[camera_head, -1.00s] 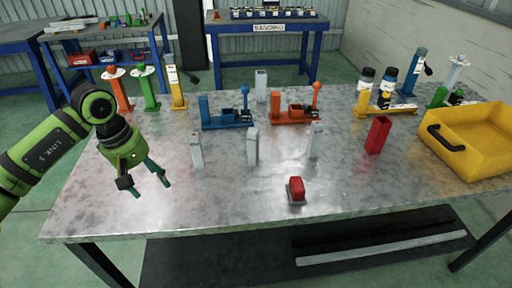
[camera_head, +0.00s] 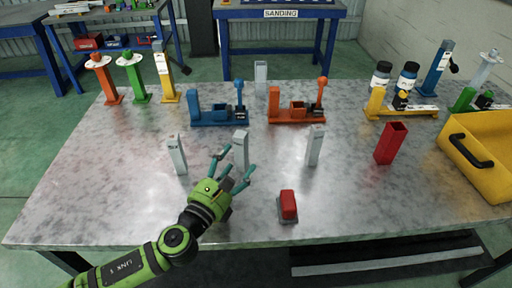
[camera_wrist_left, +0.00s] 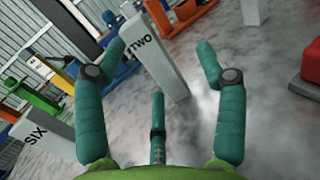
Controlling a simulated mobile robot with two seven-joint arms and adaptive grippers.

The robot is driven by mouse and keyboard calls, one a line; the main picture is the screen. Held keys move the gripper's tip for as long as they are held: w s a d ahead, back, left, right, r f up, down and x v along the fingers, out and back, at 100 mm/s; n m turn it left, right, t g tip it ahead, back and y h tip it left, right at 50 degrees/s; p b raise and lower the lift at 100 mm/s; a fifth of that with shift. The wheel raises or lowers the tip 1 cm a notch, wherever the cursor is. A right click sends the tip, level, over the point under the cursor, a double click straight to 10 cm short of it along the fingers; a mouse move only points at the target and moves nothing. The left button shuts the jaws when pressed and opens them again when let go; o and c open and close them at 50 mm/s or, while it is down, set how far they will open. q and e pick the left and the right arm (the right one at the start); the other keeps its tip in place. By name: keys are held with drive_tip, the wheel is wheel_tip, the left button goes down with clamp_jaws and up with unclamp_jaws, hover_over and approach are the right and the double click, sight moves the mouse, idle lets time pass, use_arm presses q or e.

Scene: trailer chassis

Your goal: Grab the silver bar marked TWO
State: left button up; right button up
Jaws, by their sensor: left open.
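The silver bar marked TWO (camera_wrist_left: 157,55) stands upright, and its label reads clearly in the left wrist view. In the head view it is the middle bar (camera_head: 241,145) of the front row. My left gripper (camera_head: 235,168) is open and empty just in front of it. In the left wrist view the bar shows beyond the spread fingers, roughly between them; I cannot tell whether any finger touches it. The silver bar marked SIX (camera_wrist_left: 38,132) stands to its left, also in the head view (camera_head: 177,154). My right gripper is not in view.
Another silver bar (camera_head: 315,146) stands to the right, and one (camera_head: 260,76) at the back. A red button (camera_head: 288,205) lies in front. A red holder (camera_head: 390,143) and yellow crate (camera_head: 485,135) are at right. Blue (camera_head: 215,118) and orange (camera_head: 297,117) fixtures stand behind.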

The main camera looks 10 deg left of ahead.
sight(236, 154)
use_arm(q)
drive_tip(key=shift+a+f+n+y, duration=0.8)
drive_tip(key=shift+n+y, duration=0.2)
drive_tip(key=shift+w, duration=0.35)
drive_tip(key=w, duration=0.1)
drive_tip(key=w+p, duration=0.1)
drive_tip(key=w, duration=0.1)
drive_tip(key=w+d, duration=0.1)
drive_tip(key=w, duration=0.1)
drive_tip(key=shift+w+r+p, duration=0.1)
drive_tip(key=shift+r+p, duration=0.05)
drive_tip(key=shift+p, duration=0.15)
drive_tip(key=shift+w, duration=0.4)
drive_tip(key=shift+c, duration=0.4)
drive_tip(key=c, duration=1.3)
